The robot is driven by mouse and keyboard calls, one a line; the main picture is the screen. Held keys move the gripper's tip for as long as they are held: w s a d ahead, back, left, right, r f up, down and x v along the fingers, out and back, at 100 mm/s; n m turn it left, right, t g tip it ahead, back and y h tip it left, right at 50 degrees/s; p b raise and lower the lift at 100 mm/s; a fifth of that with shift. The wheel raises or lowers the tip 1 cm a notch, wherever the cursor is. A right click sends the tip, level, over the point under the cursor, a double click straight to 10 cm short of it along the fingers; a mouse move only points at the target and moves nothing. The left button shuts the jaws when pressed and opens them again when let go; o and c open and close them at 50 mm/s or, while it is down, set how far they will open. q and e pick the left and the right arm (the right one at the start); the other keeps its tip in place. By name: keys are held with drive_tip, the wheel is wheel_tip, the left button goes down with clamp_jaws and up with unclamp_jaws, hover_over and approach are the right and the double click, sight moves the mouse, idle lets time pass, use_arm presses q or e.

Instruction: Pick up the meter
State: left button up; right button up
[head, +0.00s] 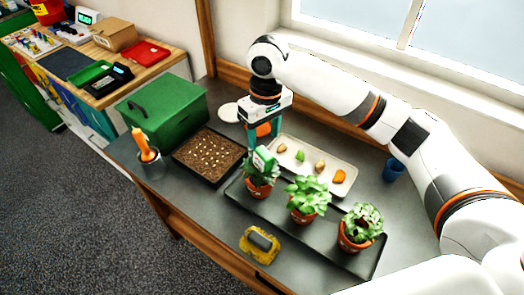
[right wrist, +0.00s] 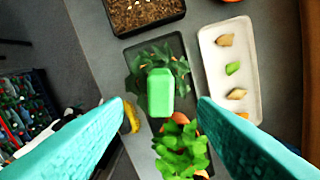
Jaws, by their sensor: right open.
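The meter (head: 264,158) is a small green device with a pale face, standing in the leftmost potted plant (head: 258,183). In the right wrist view the meter (right wrist: 160,92) shows from above as a green block over the leaves. My right gripper (head: 263,145), with teal fingers, is open and points down just above the meter. In the right wrist view its fingertips (right wrist: 162,105) are wide apart, with the meter between them in the picture and no visible contact. The meter's lower part is hidden by leaves. My left gripper is not in view.
Two more potted plants (head: 305,200) (head: 357,228) share the black tray (head: 288,222). Nearby are a seed tray (head: 207,157), a white tray (head: 318,162) with several small pieces, a green box (head: 163,107), a blue cup (head: 393,169), and a yellow object (head: 259,244) in front.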

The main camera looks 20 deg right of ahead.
sight(263, 153)
drive_tip(key=f, duration=0.1)
drive_tip(key=f+p, duration=0.1)
drive_tip(key=f, duration=0.3)
drive_tip(key=shift+s+a+f, duration=0.15)
drive_tip(key=shift+s, duration=0.2)
drive_tip(key=shift+w+f, duration=0.1)
drive_tip(key=shift+f, duration=0.25)
wheel_tip(263, 153, down, 2)
drive_tip(key=shift+w+f+p, duration=0.1)
drive_tip(key=shift+f+p, duration=0.15)
drive_tip(key=shift+p, duration=0.65)
wheel_tip(263, 153, down, 2)
drive_tip(key=shift+f, duration=0.45)
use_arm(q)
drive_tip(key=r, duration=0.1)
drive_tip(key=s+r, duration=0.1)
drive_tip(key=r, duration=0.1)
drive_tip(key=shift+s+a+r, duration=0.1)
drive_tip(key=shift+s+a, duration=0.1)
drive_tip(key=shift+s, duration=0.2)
use_arm(e)
drive_tip(key=shift+c, duration=0.5)
